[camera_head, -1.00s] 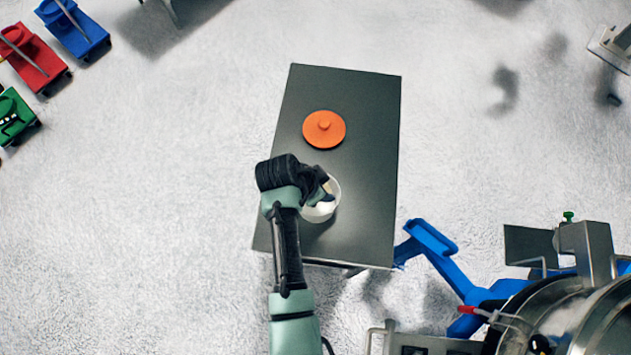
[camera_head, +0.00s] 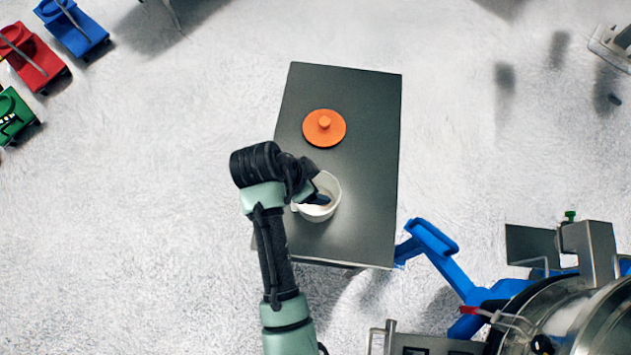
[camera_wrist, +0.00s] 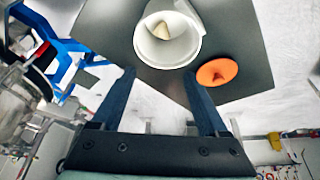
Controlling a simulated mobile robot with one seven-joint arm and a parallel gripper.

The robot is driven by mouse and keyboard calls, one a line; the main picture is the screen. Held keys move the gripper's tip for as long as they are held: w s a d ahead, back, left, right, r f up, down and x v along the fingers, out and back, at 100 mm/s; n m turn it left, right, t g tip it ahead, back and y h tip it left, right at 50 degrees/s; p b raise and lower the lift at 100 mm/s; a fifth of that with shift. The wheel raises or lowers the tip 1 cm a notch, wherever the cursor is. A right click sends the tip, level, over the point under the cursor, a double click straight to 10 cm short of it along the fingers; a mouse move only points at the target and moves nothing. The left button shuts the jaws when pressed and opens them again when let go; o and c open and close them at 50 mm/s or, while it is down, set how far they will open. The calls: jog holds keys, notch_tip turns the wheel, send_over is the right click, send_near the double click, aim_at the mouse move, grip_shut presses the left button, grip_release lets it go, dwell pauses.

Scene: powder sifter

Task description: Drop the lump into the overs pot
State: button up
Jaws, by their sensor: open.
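The white pot (camera_head: 320,213) stands on the dark table with its mouth open. In the wrist view the pot (camera_wrist: 170,54) shows a tan lump (camera_wrist: 163,30) inside it. My gripper (camera_head: 318,198) is over the pot's upper left part in the head view and hides some of it. In the wrist view my gripper (camera_wrist: 158,78) is open, its two dark fingers wide apart with nothing between them. The lump cannot be made out in the head view.
An orange lid (camera_head: 324,128) with a knob lies on the dark table (camera_head: 365,170) beyond the pot. A blue-armed metal machine (camera_head: 590,300) stands at lower right. Red, blue and green carts are at upper left. The table's right side is clear.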

jog(key=v, duration=0.6)
jog(key=shift+r+b, duration=0.3)
jog(key=shift+b, duration=0.1)
jog(key=shift+s+a, duration=0.1)
jog(key=w+a+r+n+t+y+b, duration=0.1)
jog(key=w+r+n+t+y+b, duration=0.15)
jog(key=w+r+t, duration=0.6)
jog(key=w+d+r+n+t, duration=0.15)
jog(key=w+r, duration=0.25)
jog(key=r, duration=0.7)
jog(key=w+r+n+t, duration=0.1)
jog(key=w+r+t, duration=0.2)
jog(key=r, duration=0.7)
jog(key=s+d+r+n+t+b, duration=0.1)
jog(key=s+r+t, duration=0.3)
jog(key=r, duration=0.4)
jog(key=s+d+r+n+t, duration=0.1)
jog(key=s+r+n+t, duration=0.1)
jog(key=s+r, duration=0.3)
jog(key=s+d+r+n+t+y+b, duration=0.1)
jog(key=s+r+t, duration=0.3)
jog(key=r, duration=0.9)
jog(key=shift+s+d+r+n+t+b, duration=0.25)
jog(key=shift+s+d+n+t+b, duration=0.15)
jog(key=shift+n+t, duration=0.35)
jog(key=shift+w, duration=0.1)
jog(key=shift+c, duration=0.4)
